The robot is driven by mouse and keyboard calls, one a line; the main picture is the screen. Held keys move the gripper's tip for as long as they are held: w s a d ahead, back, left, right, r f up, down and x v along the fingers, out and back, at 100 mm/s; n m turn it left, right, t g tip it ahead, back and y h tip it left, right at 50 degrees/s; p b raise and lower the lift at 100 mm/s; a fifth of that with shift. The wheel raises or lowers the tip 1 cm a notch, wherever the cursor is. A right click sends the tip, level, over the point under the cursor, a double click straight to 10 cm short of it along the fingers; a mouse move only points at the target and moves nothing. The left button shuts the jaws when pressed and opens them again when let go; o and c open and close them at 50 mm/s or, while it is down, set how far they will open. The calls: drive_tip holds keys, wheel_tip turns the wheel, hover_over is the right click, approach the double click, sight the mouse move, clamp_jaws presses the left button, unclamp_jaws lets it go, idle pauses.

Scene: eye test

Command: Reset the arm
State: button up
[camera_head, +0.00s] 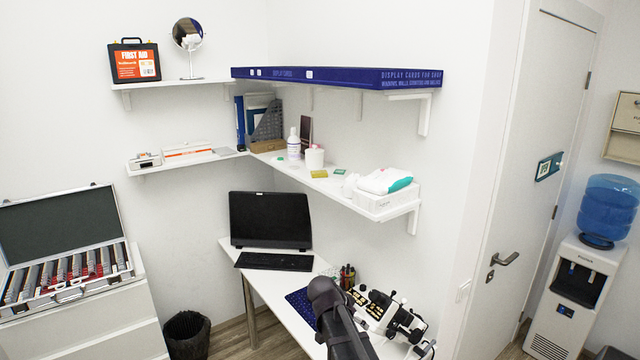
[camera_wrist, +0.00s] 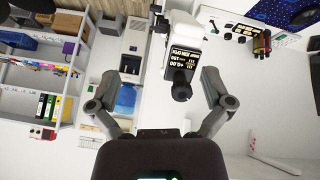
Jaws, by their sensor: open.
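My gripper (camera_wrist: 162,100) is open in the wrist view, with its two fingers spread wide at left and right. Nothing is between the fingertips in its grasp. Beyond them shows a white optical instrument (camera_wrist: 188,45) with a dark eyepiece and a small lit display. In the head view my dark arm (camera_head: 335,318) rises at the bottom, in front of the desk. The gripper's fingers cannot be made out there. The same instrument (camera_head: 378,310) stands on the desk just right of the arm.
The white desk (camera_head: 262,287) holds a monitor (camera_head: 270,218) and keyboard (camera_head: 274,262). Wall shelves (camera_head: 340,188) hang above it. A case of lenses (camera_head: 65,280) sits on drawers at left. A door (camera_head: 520,190) and water dispenser (camera_head: 572,290) are at right.

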drive_tip(key=s+d+f+n+g+y+b, duration=0.1)
drive_tip(key=s+d+f+n+y+b, duration=0.2)
drive_tip(key=s+f, duration=0.3)
drive_tip(key=s+d+f+n+g+y+b, duration=0.2)
drive_tip(key=s+d+f+n+b, duration=0.2)
drive_tip(key=s, duration=0.8)
drive_tip(key=shift+f+n+y+b, duration=0.4)
drive_tip(key=shift+f+n+b, duration=0.35)
drive_tip(key=shift+f, duration=0.65)
